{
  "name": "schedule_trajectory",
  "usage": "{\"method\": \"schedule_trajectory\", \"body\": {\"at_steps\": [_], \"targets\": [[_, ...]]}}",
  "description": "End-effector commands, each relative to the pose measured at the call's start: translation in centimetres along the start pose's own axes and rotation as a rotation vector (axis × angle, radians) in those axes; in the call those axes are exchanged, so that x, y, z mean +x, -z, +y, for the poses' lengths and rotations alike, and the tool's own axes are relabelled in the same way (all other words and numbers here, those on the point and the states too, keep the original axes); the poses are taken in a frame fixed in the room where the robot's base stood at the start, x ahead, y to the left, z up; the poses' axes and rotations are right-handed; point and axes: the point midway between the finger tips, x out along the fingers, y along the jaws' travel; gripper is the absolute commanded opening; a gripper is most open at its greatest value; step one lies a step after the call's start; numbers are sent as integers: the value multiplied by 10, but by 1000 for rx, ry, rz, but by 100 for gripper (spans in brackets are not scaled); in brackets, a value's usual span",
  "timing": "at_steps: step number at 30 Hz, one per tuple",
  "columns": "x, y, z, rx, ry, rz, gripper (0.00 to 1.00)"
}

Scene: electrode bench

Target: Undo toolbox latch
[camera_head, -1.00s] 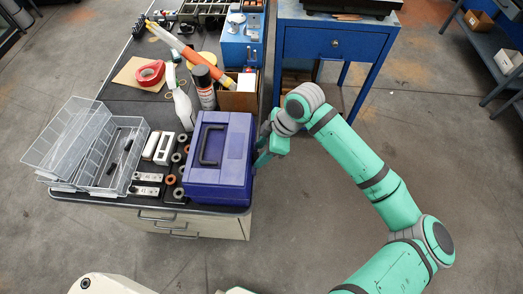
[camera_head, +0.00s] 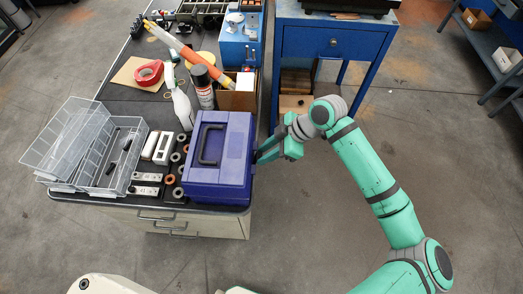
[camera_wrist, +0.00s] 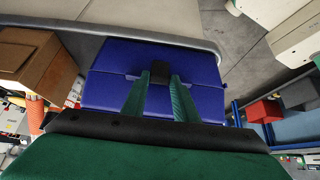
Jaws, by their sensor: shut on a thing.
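The blue toolbox (camera_head: 220,160) sits closed on the front right corner of the dark bench top, its handle lying on the lid. My gripper (camera_head: 261,156) is at the toolbox's right side. In the wrist view the toolbox (camera_wrist: 110,80) fills the middle, with a seam between lid and body. A small dark latch (camera_wrist: 160,71) sits at that seam, and the green fingers of my gripper (camera_wrist: 160,84) are shut on it, one finger on each side. The latch is hidden in the head view, and its exact position, fastened or raised, cannot be told.
Left of the toolbox are metal rings, white blocks and clear trays (camera_head: 75,145). A spray bottle (camera_head: 182,108), a black can (camera_head: 204,90) and a cardboard box (camera_head: 237,98) stand behind it. A blue drawer table (camera_head: 333,42) is at the back.

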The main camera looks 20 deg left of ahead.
Motion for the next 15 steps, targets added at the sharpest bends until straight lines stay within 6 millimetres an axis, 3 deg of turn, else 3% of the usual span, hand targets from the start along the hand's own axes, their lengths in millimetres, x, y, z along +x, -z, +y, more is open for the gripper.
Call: {"method": "schedule_trajectory", "body": {"at_steps": [15], "targets": [[4, -45, 2, 8, -9, 493, 4]]}}
